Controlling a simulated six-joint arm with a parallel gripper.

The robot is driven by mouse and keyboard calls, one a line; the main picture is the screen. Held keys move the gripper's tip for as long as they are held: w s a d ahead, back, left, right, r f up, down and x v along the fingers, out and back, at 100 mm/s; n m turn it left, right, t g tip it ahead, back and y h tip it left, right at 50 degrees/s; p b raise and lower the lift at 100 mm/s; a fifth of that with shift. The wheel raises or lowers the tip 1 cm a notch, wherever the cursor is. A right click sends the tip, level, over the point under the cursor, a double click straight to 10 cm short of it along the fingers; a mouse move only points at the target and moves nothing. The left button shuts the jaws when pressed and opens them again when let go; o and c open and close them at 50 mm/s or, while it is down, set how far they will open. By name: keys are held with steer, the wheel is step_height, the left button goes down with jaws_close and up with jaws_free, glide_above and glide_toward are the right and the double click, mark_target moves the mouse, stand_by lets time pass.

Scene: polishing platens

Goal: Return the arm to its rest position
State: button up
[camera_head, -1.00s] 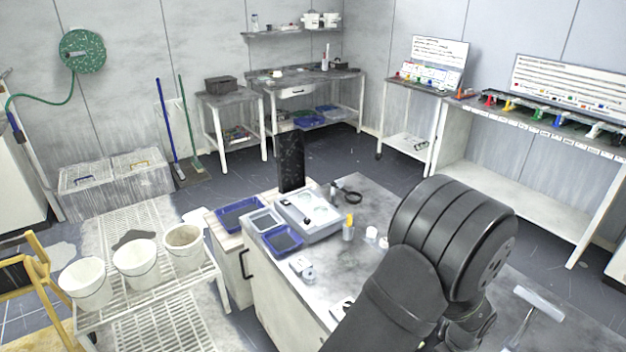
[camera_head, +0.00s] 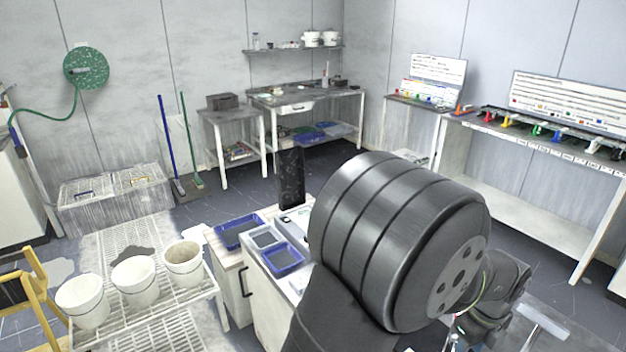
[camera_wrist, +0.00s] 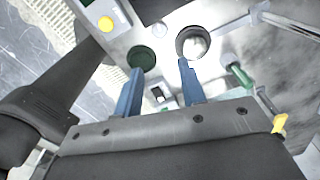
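My gripper (camera_wrist: 158,80) shows in the wrist view as two blue fingers, spread apart with nothing held between them. It is above the bench top (camera_wrist: 235,20). A dark green disc (camera_wrist: 142,58) lies beyond the left finger, and a round dark-rimmed cup (camera_wrist: 192,43) beyond the right one. In the head view my large black arm covers much of the bench, and the gripper's fingers cannot be made out there.
Blue trays (camera_head: 283,257) sit at the bench's left end, near an upright black panel (camera_head: 291,178). White buckets (camera_head: 134,281) stand on a rack at left. A long side table (camera_head: 530,207) stands at right. The dark floor between has free room.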

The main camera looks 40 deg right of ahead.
steer(key=w+a+r+n+h, duration=0.1)
steer(key=w+a+r+n, duration=0.7)
steer(key=w+a+n, duration=0.2)
steer(key=shift+w+a+n, duration=0.35)
steer(key=shift+w+n, duration=0.15)
steer(key=shift+w, duration=0.9)
steer(key=shift+r, duration=0.15)
steer(key=w+a+r+n+t+h, duration=0.1)
steer(key=w+a+n, duration=0.1)
steer(key=a+n, duration=0.35)
steer(key=w+a+r+n+t, duration=0.1)
steer(key=w+a+n, duration=0.2)
steer(key=a, duration=0.5)
steer(key=w+a+r+n+t+h, duration=0.1)
steer(key=w+a+r+n, duration=0.1)
steer(key=a+n, duration=0.35)
steer(key=s+a+f+n+t, duration=0.1)
steer(key=a+f+n, duration=0.1)
steer(key=a+n, duration=0.2)
steer(key=s+a+f+n+t, duration=0.1)
steer(key=a+n, duration=0.4)
steer(key=a, duration=0.6)
steer(key=shift+s+f+y, duration=0.4)
steer(key=shift+s+f, duration=0.35)
steer(key=shift+f, duration=0.1)
